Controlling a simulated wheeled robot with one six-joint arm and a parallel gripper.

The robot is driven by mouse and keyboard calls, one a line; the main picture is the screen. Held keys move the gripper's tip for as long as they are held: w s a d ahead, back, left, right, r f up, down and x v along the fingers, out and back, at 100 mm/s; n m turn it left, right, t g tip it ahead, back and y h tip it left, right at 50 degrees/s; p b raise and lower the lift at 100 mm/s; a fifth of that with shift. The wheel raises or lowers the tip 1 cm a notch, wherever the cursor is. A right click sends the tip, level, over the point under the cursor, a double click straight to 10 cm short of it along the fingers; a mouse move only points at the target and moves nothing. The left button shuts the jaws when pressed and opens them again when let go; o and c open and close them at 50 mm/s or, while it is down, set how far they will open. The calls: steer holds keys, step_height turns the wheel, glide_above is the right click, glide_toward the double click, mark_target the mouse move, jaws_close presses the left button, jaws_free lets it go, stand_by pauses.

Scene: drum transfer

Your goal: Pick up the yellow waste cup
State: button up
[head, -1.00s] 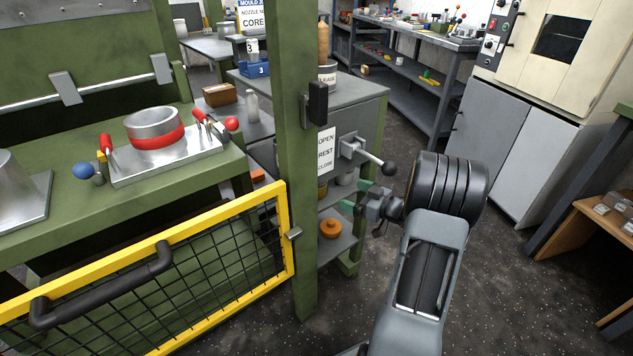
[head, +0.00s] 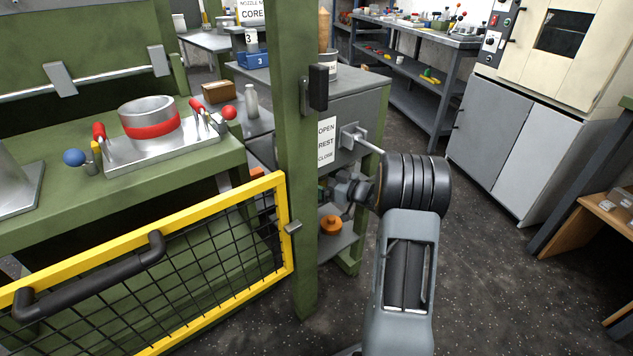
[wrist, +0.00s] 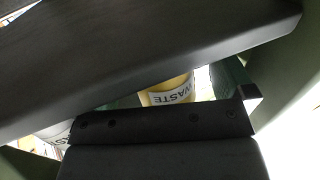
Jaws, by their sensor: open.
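The yellow waste cup (wrist: 168,93) shows in the wrist view, partly covered, with a white label reading WASTE. It lies between the two green fingers of my open gripper (wrist: 180,90). I cannot tell whether the fingers touch it. In the head view my gripper (head: 328,190) reaches into the shelf space of the grey cabinet, just right of the green post. The cup cannot be made out there, behind the post and my wrist.
The green post (head: 296,200) stands close left of my gripper. The grey cabinet (head: 360,105) has a lever above my wrist. An orange object (head: 331,224) sits on the lower shelf (head: 338,243). A dark surface crosses the upper wrist view. A yellow-framed mesh gate (head: 215,212) is at left.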

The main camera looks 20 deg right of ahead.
steer(key=shift+x, duration=1.4)
steer(key=c, duration=1)
steer(key=shift+r, duration=0.1)
